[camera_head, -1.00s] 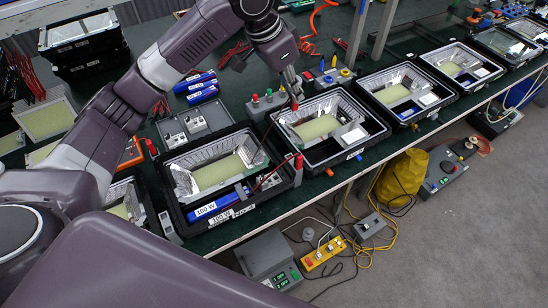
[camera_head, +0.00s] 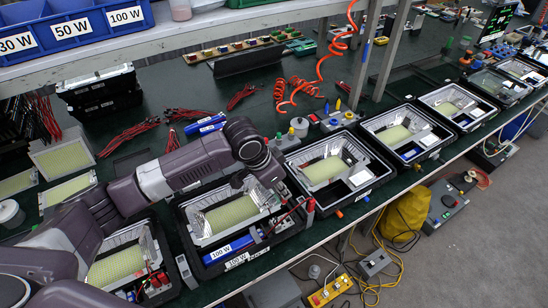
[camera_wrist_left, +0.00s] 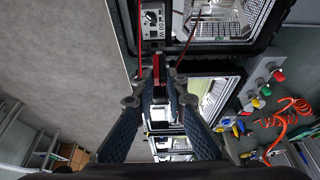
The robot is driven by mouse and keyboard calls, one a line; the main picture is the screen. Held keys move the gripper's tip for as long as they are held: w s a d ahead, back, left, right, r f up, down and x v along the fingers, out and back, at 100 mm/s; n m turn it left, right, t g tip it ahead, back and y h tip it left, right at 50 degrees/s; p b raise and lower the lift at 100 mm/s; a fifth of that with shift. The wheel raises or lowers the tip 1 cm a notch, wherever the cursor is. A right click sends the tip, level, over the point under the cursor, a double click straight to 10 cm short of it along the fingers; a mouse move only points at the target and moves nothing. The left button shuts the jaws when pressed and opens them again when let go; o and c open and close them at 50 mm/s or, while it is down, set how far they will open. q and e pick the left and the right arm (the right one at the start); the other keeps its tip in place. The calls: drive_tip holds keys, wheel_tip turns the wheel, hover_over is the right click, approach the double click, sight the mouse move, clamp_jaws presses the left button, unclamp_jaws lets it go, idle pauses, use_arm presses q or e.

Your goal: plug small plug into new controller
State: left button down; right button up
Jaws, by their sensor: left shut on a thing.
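My left gripper (camera_head: 283,192) reaches over the right side of the near open floodlight housing (camera_head: 182,232). In the left wrist view, its two blue-grey fingers (camera_wrist_left: 158,88) close on a small red and black piece (camera_wrist_left: 157,68), seemingly the small plug. Thin red leads run beside it. A blue controller (camera_head: 230,249) labelled 100 W lies in the front compartment of the housing, below and left of the gripper. The plug's tip and the controller's socket are too small to make out. My right gripper is in neither view.
A red part (camera_head: 310,206) stands at the housing's right rim. More open housings (camera_head: 403,134) line the table's front edge to the right. A grey box with coloured knobs (camera_head: 299,127) stands behind. Red coiled hose (camera_head: 290,92) hangs further back.

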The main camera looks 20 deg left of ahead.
use_arm(q)
drive_tip(key=shift+s+f, duration=0.8)
drive_tip(key=shift+f, duration=0.2)
drive_tip(key=shift+w+d, duration=0.1)
drive_tip(key=shift+d, duration=0.05)
drive_tip(key=shift+r+p, duration=0.1)
drive_tip(key=shift+p, duration=0.45)
drive_tip(key=shift+f, duration=0.2)
drive_tip(key=shift+f+b, duration=1.3)
drive_tip(key=shift+f, duration=1.5)
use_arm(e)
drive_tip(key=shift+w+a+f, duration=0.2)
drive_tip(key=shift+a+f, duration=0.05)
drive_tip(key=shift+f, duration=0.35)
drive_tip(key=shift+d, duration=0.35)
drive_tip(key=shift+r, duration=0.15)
